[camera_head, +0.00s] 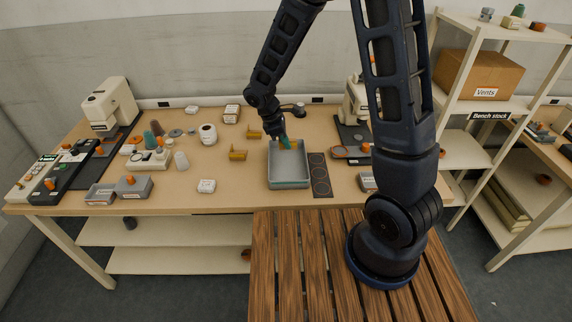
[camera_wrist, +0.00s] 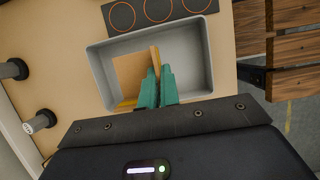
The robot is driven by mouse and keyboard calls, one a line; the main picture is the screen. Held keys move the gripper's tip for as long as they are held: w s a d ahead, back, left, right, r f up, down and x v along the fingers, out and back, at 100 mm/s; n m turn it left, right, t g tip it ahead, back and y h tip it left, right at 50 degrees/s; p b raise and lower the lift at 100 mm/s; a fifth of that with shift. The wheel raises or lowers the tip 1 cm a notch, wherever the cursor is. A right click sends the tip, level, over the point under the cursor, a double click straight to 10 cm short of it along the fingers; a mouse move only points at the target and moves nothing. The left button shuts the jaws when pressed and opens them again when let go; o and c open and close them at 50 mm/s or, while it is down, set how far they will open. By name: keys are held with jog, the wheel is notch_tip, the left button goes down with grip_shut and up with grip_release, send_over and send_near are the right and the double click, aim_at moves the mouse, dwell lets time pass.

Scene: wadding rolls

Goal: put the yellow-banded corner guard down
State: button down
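My gripper (camera_wrist: 158,72) has green fingers shut on the upright wall of a tan corner guard (camera_wrist: 131,76). A yellow strip shows at the guard's lower edge, beside the left finger. The guard is over or inside a grey tray (camera_wrist: 197,88); I cannot tell whether it touches the floor. In the head view my gripper (camera_head: 284,142) points down into the back part of the same tray (camera_head: 289,184), and the guard is mostly hidden there.
A dark strip with orange rings (camera_head: 320,175) lies right of the tray. Orange-yellow angled pieces (camera_head: 238,155) lie to its left. Bare tabletop lies between that box and the tray.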

jog(key=shift+f, duration=5.45)
jog(key=shift+f, duration=0.15)
jog(key=c, duration=1.6)
grip_release()
jog(key=shift+c, duration=0.2)
